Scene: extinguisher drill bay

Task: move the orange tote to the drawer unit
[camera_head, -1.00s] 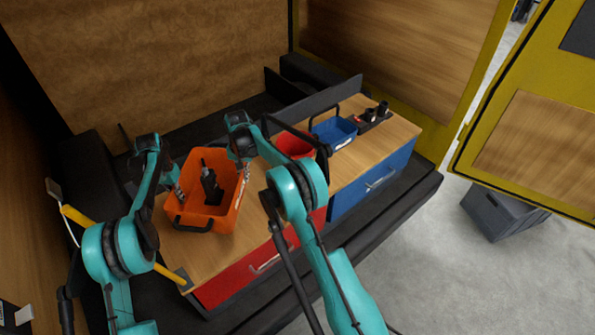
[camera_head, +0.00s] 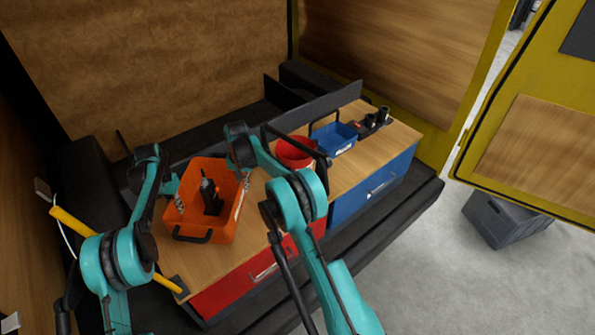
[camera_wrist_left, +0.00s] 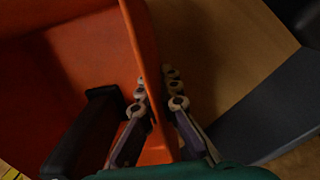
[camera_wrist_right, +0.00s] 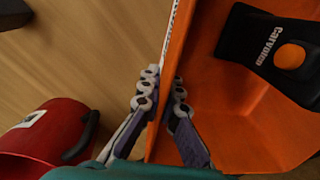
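The orange tote (camera_head: 222,233) is over the wood top of the drawer unit (camera_head: 275,216), at its near left end; I cannot tell whether it rests there or hangs just above. A black item (camera_head: 211,198) stands inside it, with an orange knob in the right wrist view (camera_wrist_right: 289,56). My left gripper (camera_wrist_left: 156,100) is shut on the tote's left wall, one finger inside and one outside. My right gripper (camera_wrist_right: 163,95) is shut on the opposite wall in the same way. In the head view the arms partly hide both fingertips.
A red bin (camera_head: 294,152) stands just right of the tote, close to my right arm. A blue tray (camera_head: 334,138) and a black holder (camera_head: 374,125) are further right. A yellow bar (camera_head: 80,222) leans at left. A grey crate (camera_head: 505,219) is on the floor.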

